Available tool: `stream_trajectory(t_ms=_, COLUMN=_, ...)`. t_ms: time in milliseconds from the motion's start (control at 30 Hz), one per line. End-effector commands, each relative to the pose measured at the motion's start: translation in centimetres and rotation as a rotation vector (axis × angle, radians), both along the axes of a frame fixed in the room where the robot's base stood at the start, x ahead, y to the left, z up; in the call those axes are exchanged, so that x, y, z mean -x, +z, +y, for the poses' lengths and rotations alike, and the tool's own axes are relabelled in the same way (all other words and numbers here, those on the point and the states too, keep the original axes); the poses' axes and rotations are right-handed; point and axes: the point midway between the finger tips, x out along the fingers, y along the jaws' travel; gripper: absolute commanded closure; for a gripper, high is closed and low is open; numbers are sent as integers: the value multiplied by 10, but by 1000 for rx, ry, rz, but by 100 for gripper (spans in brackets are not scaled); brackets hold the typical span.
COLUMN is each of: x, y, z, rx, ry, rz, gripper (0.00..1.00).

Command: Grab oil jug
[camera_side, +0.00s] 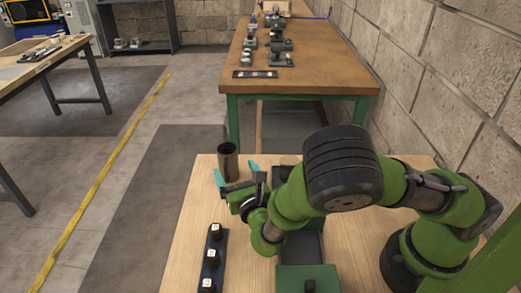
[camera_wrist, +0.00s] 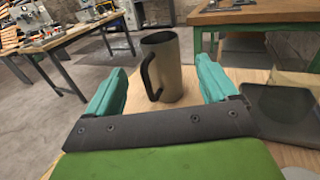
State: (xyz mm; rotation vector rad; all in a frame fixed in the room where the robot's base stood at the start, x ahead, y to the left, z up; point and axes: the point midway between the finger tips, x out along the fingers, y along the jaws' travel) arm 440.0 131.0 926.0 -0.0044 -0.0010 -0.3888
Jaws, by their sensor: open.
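The oil jug (camera_side: 229,163) is a dark grey-brown, open-topped vessel standing upright near the far edge of the wooden table. In the wrist view the jug (camera_wrist: 171,73) has a black handle on its left, toward my gripper. My gripper (camera_side: 236,172) is open, with two teal fingers. In the wrist view the gripper (camera_wrist: 162,72) faces the jug, which shows in the gap between the fingers, with free space on each side. I cannot tell whether the tips reach past its near side. Nothing is held.
A black strip with several white-topped knobs (camera_side: 212,258) lies at the table's front left. A dark tray (camera_wrist: 285,110) is right of my gripper. A green block (camera_side: 307,279) sits at the front. A second workbench (camera_side: 300,77) with small parts stands behind, across a gap.

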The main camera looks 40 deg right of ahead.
Motion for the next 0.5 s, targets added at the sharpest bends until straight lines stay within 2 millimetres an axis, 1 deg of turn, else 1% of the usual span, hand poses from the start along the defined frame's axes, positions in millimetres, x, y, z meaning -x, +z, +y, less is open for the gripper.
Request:
stream_trajectory(t_ms=33, x=0, y=-12, z=0, rx=4, ry=0, rz=3, gripper=14)
stream_trajectory(t_ms=100, x=0, y=-27, z=-1, rx=2, ry=-1, rz=2, gripper=14)
stream_trajectory(t_ms=200, x=-2, y=-43, z=-2, rx=-1, ry=-4, rz=1, gripper=14)
stream_trajectory(t_ms=300, x=-16, y=-40, z=-8, rx=-5, ry=-6, rz=-1, gripper=14)
stream_trajectory(t_ms=500, x=-28, y=-39, z=-13, rx=-4, ry=-5, rz=0, gripper=14)
